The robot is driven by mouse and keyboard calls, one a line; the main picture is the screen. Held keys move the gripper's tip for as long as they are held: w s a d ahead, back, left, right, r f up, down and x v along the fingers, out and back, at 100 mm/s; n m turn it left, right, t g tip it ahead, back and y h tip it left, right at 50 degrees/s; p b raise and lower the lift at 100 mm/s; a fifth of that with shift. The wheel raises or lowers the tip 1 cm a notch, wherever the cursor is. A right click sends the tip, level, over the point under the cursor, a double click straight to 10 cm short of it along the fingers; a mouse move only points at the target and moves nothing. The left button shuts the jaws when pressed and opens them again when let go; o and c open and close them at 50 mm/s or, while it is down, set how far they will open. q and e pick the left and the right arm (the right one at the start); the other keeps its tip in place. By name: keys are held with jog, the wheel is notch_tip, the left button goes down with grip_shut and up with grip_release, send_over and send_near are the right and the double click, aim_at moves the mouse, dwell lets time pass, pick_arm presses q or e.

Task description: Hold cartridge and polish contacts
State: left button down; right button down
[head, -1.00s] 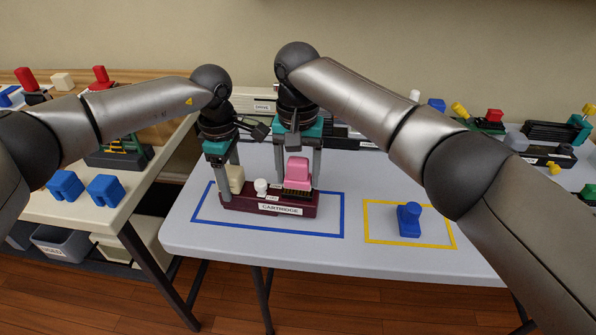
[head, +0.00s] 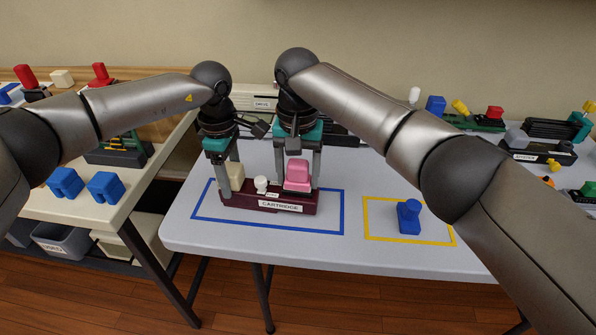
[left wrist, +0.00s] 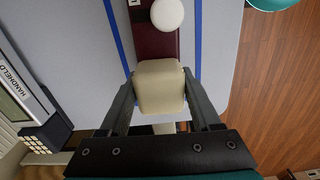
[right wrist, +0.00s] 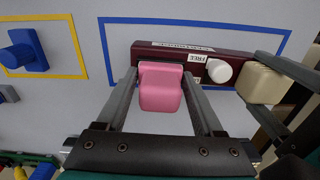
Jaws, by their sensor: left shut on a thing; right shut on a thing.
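The maroon cartridge (head: 268,203), with its white CARTRIDGE label, lies inside a blue outline on the table. My left gripper (head: 231,181) is shut on the cream block (head: 236,174) at its left end, seen closely in the left wrist view (left wrist: 160,88). My right gripper (head: 297,184) is shut on a pink block (head: 297,173) low over the cartridge's right part. In the right wrist view the pink block (right wrist: 160,92) sits between the fingers. The contacts are hidden under it. A round white knob (head: 261,184) stands between the two blocks, by a small FREE label (right wrist: 197,58).
A blue block with a knob (head: 409,217) stands inside a yellow outline to the right. Two blue pieces (head: 105,186) lie on the left table. Devices (head: 541,140) and coloured pieces line the back right. The table's front right is clear.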

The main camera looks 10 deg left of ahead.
jog(key=shift+a, duration=0.25)
jog(key=shift+d, duration=1.95)
jog(key=shift+d, duration=0.1)
jog(key=shift+d+f, duration=0.15)
jog(key=shift+d, duration=0.8)
jog(key=shift+s+d, duration=0.1)
jog(key=shift+d, duration=1.75)
jog(key=shift+a, duration=0.1)
